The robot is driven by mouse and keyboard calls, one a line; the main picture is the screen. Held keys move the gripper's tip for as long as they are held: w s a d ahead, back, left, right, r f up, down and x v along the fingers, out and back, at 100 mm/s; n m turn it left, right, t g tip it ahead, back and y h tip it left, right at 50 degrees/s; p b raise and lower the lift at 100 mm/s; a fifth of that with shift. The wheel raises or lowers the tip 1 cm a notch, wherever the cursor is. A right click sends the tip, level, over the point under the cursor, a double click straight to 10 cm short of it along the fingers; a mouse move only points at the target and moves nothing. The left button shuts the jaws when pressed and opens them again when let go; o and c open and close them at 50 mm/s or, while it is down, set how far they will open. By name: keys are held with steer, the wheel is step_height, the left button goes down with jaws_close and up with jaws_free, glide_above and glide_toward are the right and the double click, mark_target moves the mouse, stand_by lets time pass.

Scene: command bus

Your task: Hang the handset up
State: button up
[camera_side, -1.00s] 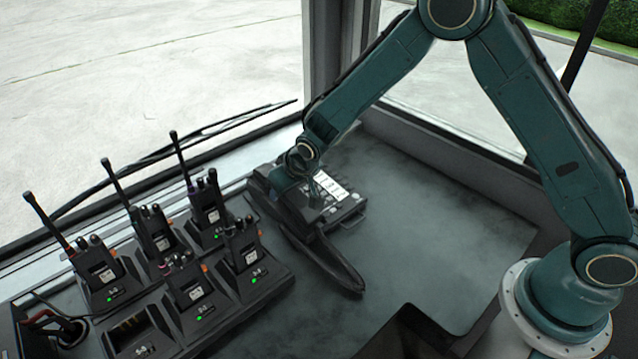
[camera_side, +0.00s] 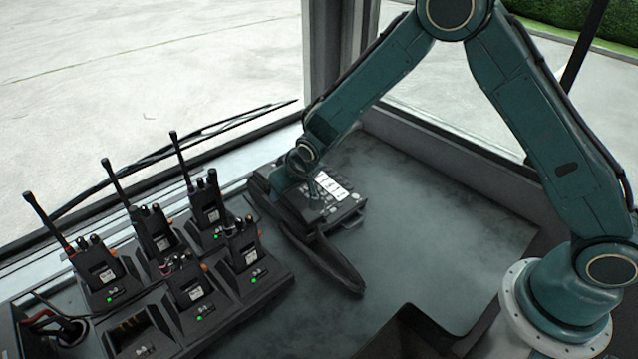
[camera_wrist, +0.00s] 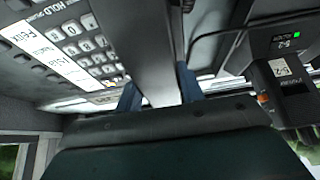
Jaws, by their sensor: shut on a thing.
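The dark handset (camera_wrist: 150,50) runs as a long bar down the middle of the wrist view. The blue-tinted fingertips of my gripper (camera_wrist: 160,92) are on either side of it, shut on it. In the side view my gripper (camera_side: 287,184) is low over the left side of the desk phone (camera_side: 345,208), and the handset (camera_side: 262,190) lies along that side. A dark cord (camera_side: 335,268) loops down to the desk from the handset's near end. The phone's keypad (camera_wrist: 85,50) shows in the wrist view. I cannot tell whether the handset touches the cradle, which is hidden.
A charger rack (camera_side: 285,285) with several upright radios stands to the left; its front left slot (camera_side: 135,335) is empty. One radio (camera_wrist: 292,90) is close to the handset in the wrist view. The desk (camera_side: 430,220) right of the phone is clear. A dark recess (camera_side: 400,335) lies in front.

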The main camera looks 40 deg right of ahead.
steer(key=shift+f, duration=0.1)
stand_by(0.3)
steer(key=o, duration=1.2)
steer(key=v, duration=1.3)
steer(key=shift+s+r, duration=0.15)
steer(key=shift+r, duration=0.25)
